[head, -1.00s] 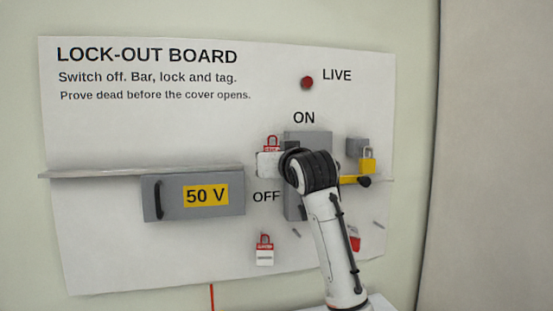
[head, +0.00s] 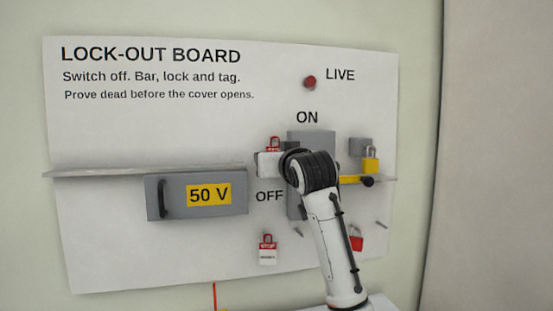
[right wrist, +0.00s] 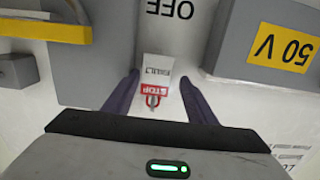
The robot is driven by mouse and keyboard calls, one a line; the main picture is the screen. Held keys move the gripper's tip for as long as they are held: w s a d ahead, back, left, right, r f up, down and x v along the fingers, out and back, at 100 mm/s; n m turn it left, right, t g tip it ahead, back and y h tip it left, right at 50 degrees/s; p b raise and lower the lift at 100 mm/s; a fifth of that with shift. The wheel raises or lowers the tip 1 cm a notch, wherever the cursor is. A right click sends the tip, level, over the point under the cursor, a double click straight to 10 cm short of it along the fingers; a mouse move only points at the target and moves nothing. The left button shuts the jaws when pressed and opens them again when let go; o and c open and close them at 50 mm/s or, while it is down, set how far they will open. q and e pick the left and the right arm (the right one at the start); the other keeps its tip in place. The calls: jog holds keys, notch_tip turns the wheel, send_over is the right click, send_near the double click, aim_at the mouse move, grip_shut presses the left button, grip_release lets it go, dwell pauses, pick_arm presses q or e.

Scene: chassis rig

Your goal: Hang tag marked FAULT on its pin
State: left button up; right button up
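The tag marked FAULT (right wrist: 158,72), white with a red STOP top and shackle, shows upside down between my right gripper's fingers in the right wrist view. In the head view its red top (head: 273,143) shows above my right gripper (head: 269,164), which hides the rest. The right gripper's dark fingers (right wrist: 159,76) stand apart, with a narrow gap visible on each side of the tag. A second red-and-white tag (head: 268,250) hangs lower on the board. Bare pins show at lower middle (head: 299,232) and right (head: 381,225). My left gripper is out of view.
The lock-out board (head: 110,130) carries a grey switch box (head: 312,142), partly behind my right arm. A grey 50 V cover (head: 170,205) is at left below a ledge (head: 90,173). A yellow padlock (head: 370,160) and red padlock (head: 356,241) are at right.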

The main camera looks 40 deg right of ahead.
jog(key=shift+s+d, duration=0.15)
jog(key=shift+d, duration=0.2)
jog(key=shift+s, duration=0.1)
jog(key=b+v, duration=0.2)
jog(key=v, duration=0.8)
jog(key=shift+a, duration=0.4)
